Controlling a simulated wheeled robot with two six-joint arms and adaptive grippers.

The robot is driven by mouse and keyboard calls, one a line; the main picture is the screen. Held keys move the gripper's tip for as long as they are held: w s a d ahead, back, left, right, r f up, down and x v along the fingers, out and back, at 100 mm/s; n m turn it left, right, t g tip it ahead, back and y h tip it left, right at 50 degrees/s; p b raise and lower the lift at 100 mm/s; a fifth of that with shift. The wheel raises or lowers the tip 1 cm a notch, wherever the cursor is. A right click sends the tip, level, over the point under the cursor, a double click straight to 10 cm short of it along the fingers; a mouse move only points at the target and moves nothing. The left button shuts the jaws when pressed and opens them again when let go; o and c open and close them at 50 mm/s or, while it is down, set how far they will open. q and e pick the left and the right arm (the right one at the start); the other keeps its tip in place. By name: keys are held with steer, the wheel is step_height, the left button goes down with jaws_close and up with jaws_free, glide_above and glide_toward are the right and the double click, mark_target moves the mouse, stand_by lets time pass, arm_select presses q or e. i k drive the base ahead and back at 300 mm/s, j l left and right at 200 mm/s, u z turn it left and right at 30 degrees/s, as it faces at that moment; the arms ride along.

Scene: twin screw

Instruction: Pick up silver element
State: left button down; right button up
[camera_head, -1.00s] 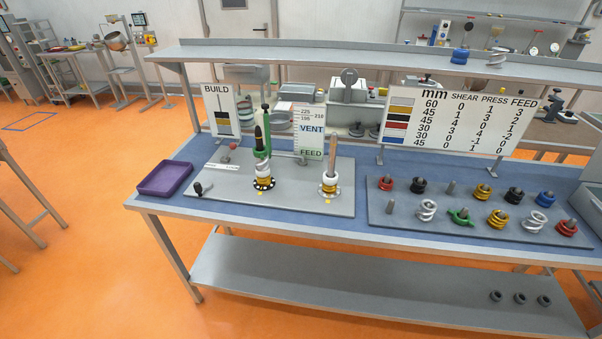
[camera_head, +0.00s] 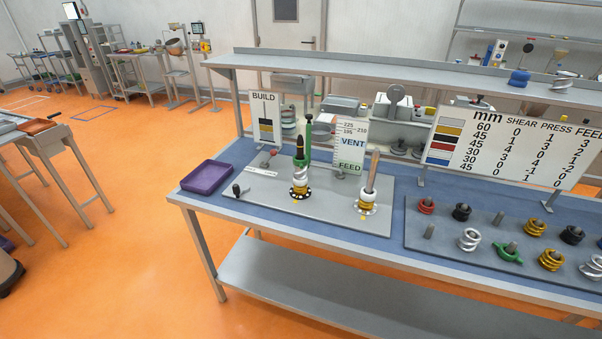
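A silver spiral element (camera_head: 468,240) stands on the grey parts plate (camera_head: 425,248) at the right of the bench. A second silver element (camera_head: 591,269) is partly cut off at the right edge. Another silver spiral piece (camera_head: 563,81) lies on the upper shelf. On the grey build plate (camera_head: 262,205), the left shaft (camera_head: 299,148) carries a silver spiral piece (camera_head: 300,175) above yellow and black-white rings. The right shaft (camera_head: 373,172) has yellow and white pieces at its base. Neither of my grippers is in view, so what they hold is hidden.
Red, black, yellow, blue and green elements share the parts plate. A purple tray (camera_head: 207,178) sits at the bench's left end. Orange floor (camera_head: 120,270) is open left of the bench.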

mark_target(468, 243)
steer(key=z, duration=1.25)
